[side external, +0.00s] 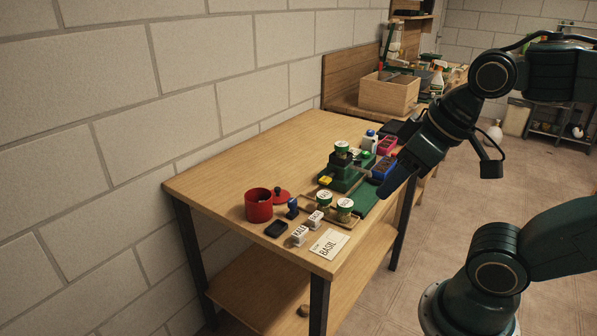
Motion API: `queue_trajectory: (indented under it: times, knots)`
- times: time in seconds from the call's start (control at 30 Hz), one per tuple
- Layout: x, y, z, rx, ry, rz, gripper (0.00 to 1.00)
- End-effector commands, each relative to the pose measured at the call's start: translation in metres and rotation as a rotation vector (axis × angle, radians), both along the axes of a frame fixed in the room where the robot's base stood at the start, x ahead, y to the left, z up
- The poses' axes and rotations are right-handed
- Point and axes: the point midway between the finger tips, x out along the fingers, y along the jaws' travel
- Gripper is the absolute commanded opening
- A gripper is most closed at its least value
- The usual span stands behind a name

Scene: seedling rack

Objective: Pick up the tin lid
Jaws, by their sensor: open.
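The tin lid (281,197) is red with a small knob on top. It lies on the wooden table (225,165) just right of the open red tin (258,206), and the tin hides part of its left edge or stands very close to it. My gripper (374,184) is open, over the right side of the table by the green mat (366,199). It is well to the right of the lid and apart from it. I see nothing held between its fingers.
A blue-handled stamp (292,208) stands close by the lid. A black pad (276,229), white labelled blocks (300,235) and a BASIL card (329,244) lie in front. Green-topped pots (324,200) and a green stepped rack (343,178) stand between lid and gripper. The table's back left is clear.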

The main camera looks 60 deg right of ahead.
Motion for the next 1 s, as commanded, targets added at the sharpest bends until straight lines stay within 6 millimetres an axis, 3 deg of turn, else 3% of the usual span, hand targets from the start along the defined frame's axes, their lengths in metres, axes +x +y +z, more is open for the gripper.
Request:
queue_trajectory:
  times: [0.13,0.37,0.77,1.0]
  knots:
    - [0.000,0.000,0.000,0.000,0.000,0.000,0.50]
    - [0.000,0.000,0.000,0.000,0.000,0.000,0.95]
    - [0.003,0.000,0.002,-0.002,0.002,0.006,0.96]
    - [0.026,0.001,0.014,-0.015,0.023,0.057,0.96]
